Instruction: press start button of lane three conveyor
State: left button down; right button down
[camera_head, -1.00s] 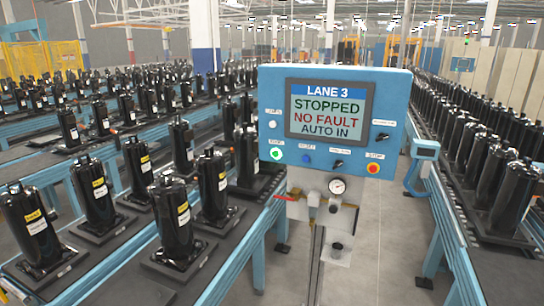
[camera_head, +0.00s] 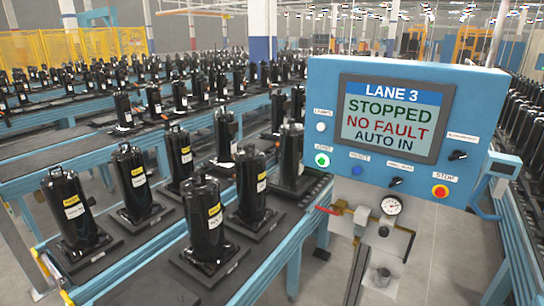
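The blue lane 3 control panel (camera_head: 330,100) stands at the right of centre in the head view. Its screen (camera_head: 392,118) reads LANE 3, STOPPED, NO FAULT, AUTO IN. The green start button (camera_head: 322,160) with a pale rim is at the panel's lower left, under a START label. A blue button (camera_head: 357,171) is to its right, and the red stop button (camera_head: 440,191) on yellow is at the lower right. A white lamp (camera_head: 320,127) is above the start button. Neither of my grippers shows in the view.
Black compressors (camera_head: 207,225) stand on pallets along the blue-framed conveyor (camera_head: 150,285) to the left. A gauge (camera_head: 391,205) and valve fittings hang below the panel. Another conveyor with compressors runs at the right. Grey floor (camera_head: 440,260) is open between the panel post and that conveyor.

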aim_at(321, 161)
jog(key=u, duration=0.25)
jog(key=i, duration=0.95)
jog(key=z, duration=0.15)
